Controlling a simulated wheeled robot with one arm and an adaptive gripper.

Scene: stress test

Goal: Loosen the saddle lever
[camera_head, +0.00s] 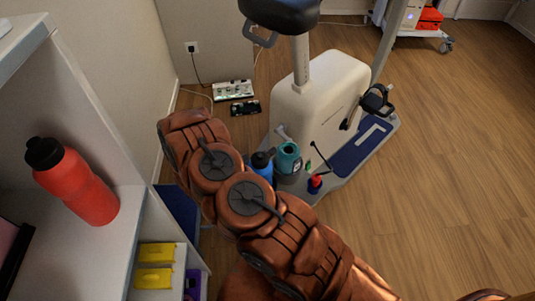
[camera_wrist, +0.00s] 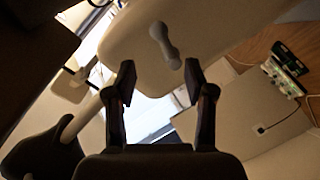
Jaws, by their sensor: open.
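The exercise bike's saddle (camera_head: 280,14) is black and sits on a pale post (camera_head: 300,62) above the cream housing (camera_head: 325,95). A small grey lever (camera_wrist: 165,46) with a rounded knob sticks out from the cream housing in the wrist view. What looks like the same lever (camera_head: 283,133) shows low on the housing's near side in the head view. My gripper (camera_wrist: 158,84) is open and empty, its two black fingers apart. The lever shows just beyond and between the fingertips, and no contact is visible. The fingers do not show in the head view.
A teal container (camera_head: 288,163) and a blue bottle (camera_head: 262,165) stand close behind my arm, by the bike's base. A white shelf (camera_head: 135,215) with a red bottle (camera_head: 78,183) is at left. A power strip (camera_head: 232,90) lies by the wall.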

